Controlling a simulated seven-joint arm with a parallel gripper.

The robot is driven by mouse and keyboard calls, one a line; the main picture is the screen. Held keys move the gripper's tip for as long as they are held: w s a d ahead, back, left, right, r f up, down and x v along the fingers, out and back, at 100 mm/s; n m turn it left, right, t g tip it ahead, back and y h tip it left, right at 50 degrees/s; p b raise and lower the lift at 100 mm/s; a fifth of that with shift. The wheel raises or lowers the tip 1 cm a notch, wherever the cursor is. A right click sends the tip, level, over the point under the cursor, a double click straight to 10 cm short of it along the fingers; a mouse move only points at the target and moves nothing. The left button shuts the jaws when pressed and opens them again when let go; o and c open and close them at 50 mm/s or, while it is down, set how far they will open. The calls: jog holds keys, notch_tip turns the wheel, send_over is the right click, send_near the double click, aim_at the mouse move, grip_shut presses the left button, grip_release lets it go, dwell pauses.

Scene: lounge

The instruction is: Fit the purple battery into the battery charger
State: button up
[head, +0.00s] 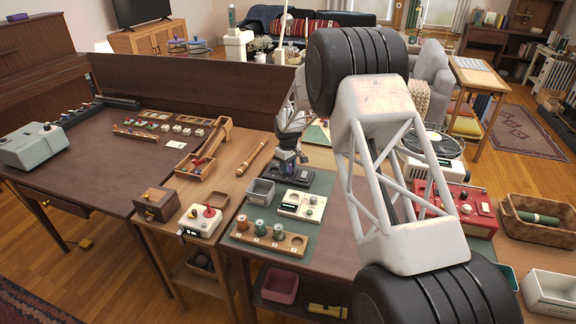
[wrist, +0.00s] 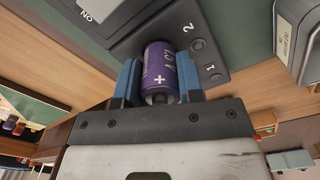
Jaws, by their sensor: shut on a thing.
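The purple battery (wrist: 158,66) is clamped between the blue fingers of my gripper (wrist: 159,78) in the wrist view, its plus-marked end toward the gripper. The dark battery charger (wrist: 207,55) lies just beyond it, with the numbers 1 and 2 on its face. The battery's far end meets or overlaps the charger; I cannot tell whether it is seated in a bay. In the head view my gripper (head: 287,156) is low over the charger (head: 303,176), and the battery is hard to make out there.
A wooden rack (head: 296,243) with several batteries stands at the front of the green mat. A grey bin (head: 261,191) and a white dial device (head: 301,205) are near the charger. A red radio (head: 471,207) is at right, behind my arm.

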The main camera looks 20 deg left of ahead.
jog(key=shift+f, duration=0.45)
jog(key=o, duration=1)
jog(key=shift+o, duration=0.2)
jog(key=shift+r, duration=0.15)
jog(key=shift+r, duration=3.6)
jog(key=shift+d+r, duration=0.1)
